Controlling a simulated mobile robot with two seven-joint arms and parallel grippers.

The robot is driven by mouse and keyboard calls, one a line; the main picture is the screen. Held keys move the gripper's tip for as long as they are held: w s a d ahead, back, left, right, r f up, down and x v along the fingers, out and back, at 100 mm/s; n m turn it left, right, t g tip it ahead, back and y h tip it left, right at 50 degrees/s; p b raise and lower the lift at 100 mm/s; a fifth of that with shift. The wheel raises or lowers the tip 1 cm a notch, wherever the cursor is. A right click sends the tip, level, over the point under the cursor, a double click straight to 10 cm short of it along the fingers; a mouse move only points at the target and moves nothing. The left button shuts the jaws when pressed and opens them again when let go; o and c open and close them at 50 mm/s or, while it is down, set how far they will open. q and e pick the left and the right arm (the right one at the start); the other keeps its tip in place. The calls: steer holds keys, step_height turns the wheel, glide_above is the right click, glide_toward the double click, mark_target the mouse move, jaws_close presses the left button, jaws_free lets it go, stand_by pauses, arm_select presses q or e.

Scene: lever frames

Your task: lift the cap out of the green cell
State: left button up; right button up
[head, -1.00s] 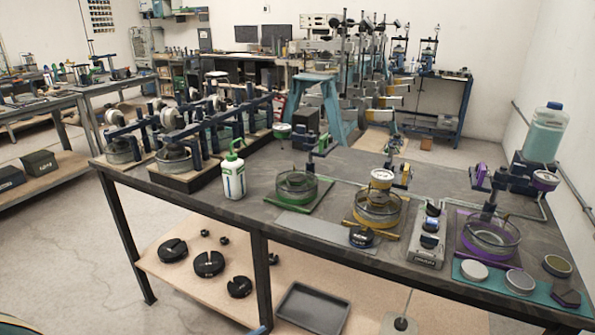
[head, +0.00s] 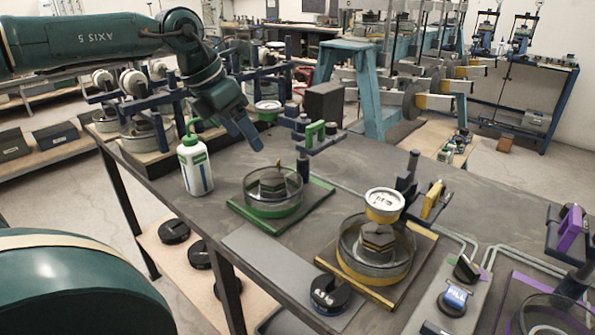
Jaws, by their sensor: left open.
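The green cell (head: 251,212) is a clear round dish on a green-edged base on the bench. A dark stepped cap (head: 272,187) sits inside its ring, with a small brass-coloured knob (head: 278,165) on top. My left gripper (head: 252,143) comes in from the upper left and hangs above and behind the green cell, slightly left of the cap. It is open, empty and apart from the cap; its far finger is hard to make out. My right gripper is not in view.
A white bottle with a green top (head: 195,167) stands left of the green cell. A blue post with a green bracket (head: 315,135) stands behind it. The yellow cell (head: 383,275) with its dial gauge (head: 384,204) is at right.

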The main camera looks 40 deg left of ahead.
arm_select(q)
glide_toward(271, 178)
steer(key=f, duration=0.2)
steer(key=shift+y, duration=0.3)
steer(key=shift+w+d+x, duration=0.1)
steer(key=shift+d+x, duration=0.1)
steer(key=shift+x, duration=1.35)
steer(key=shift+w+d+x, duration=0.1)
steer(key=shift+d+x, duration=0.15)
steer(key=shift+x, duration=1.25)
steer(key=shift+r, duration=0.15)
steer(key=shift+c, duration=0.5)
steer(key=c, duration=1.2)
